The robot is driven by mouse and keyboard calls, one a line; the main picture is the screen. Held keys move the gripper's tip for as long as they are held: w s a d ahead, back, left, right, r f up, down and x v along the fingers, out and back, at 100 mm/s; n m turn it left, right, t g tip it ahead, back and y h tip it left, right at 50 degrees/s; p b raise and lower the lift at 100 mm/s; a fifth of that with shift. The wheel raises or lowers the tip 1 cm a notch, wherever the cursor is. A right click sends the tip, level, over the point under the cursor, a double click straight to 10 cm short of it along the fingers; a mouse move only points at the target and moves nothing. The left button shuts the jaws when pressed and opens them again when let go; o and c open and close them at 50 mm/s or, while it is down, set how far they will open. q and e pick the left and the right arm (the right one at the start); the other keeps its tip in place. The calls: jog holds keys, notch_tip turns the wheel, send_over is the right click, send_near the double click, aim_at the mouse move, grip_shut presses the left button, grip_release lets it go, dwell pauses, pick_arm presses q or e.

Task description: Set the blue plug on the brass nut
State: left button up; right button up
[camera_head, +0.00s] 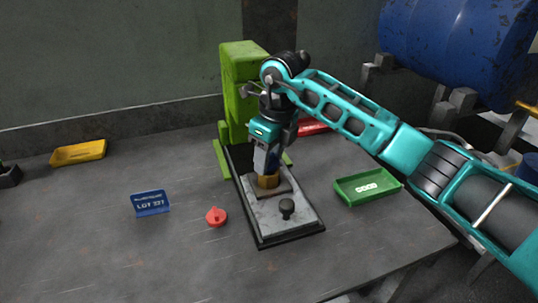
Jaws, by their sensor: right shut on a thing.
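My right gripper (266,163) points down over the press bed, shut on the blue plug, which is mostly hidden between the fingers. The brass nut (268,182) is directly below the fingertips, on a square plate on the grey press bed (262,218). I cannot tell whether the plug touches the nut. My left gripper is not in view.
The green press frame (238,75) stands behind the bed. A black knob (287,207) is on the bed's front. A red knob-like part (216,216), blue lot sign (150,202), green tray (366,186) and yellow tray (78,153) surround it. The front-left table is clear.

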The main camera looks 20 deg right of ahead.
jog(key=shift+f, duration=0.35)
jog(key=o, duration=0.7)
jog(key=shift+o, duration=0.2)
jog(key=shift+s+d+r+p, duration=0.1)
jog(key=shift+r+p, duration=0.55)
jog(key=shift+r, duration=0.35)
jog(key=shift+s+d+r+p, duration=0.15)
jog(key=shift+r+p, duration=0.55)
jog(key=shift+r, duration=0.35)
jog(key=shift+s+d+r+p, duration=0.1)
jog(key=shift+r+p, duration=0.55)
jog(key=shift+r, duration=0.35)
jog(key=shift+s+r+p, duration=0.1)
jog(key=shift+r+p, duration=0.25)
jog(key=shift+r, duration=0.15)
jog(key=shift+r+p, duration=0.6)
jog(key=shift+r, duration=1)
